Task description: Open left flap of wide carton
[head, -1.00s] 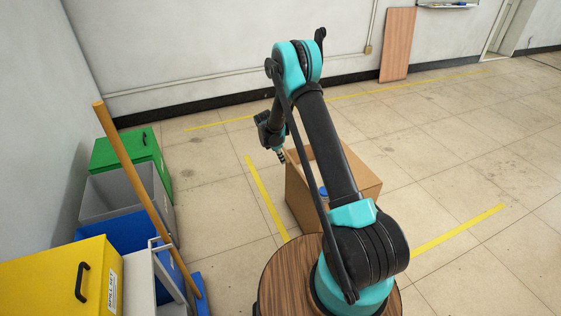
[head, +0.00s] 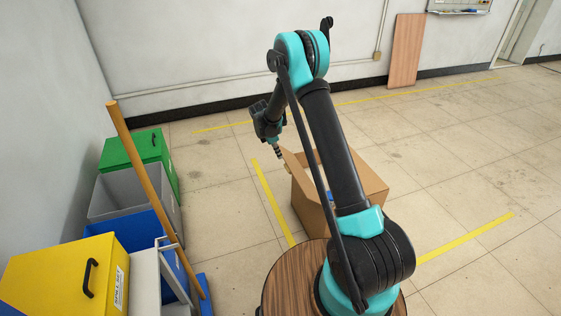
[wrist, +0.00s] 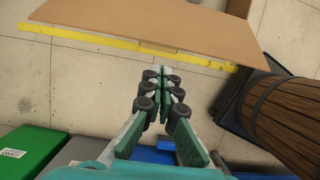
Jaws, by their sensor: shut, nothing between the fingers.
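The wide carton (head: 310,208) is a brown cardboard box on the floor, beyond my round wooden-topped base. My arm hides part of it. A flap (head: 291,159) stands out at its upper left edge, beside my gripper (head: 281,156). In the wrist view a broad brown cardboard panel (wrist: 140,22), probably this flap, crosses the top. My gripper (wrist: 163,72) is shut and empty, its tips close to the panel's near edge. I cannot tell whether they touch.
A blue item (head: 331,196) shows partly inside the carton. Yellow floor tape (head: 272,200) runs left of the carton. Yellow (head: 60,275), blue (head: 135,232), grey (head: 105,197) and green (head: 130,150) bins and a wooden pole (head: 140,160) stand left. Floor right is clear.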

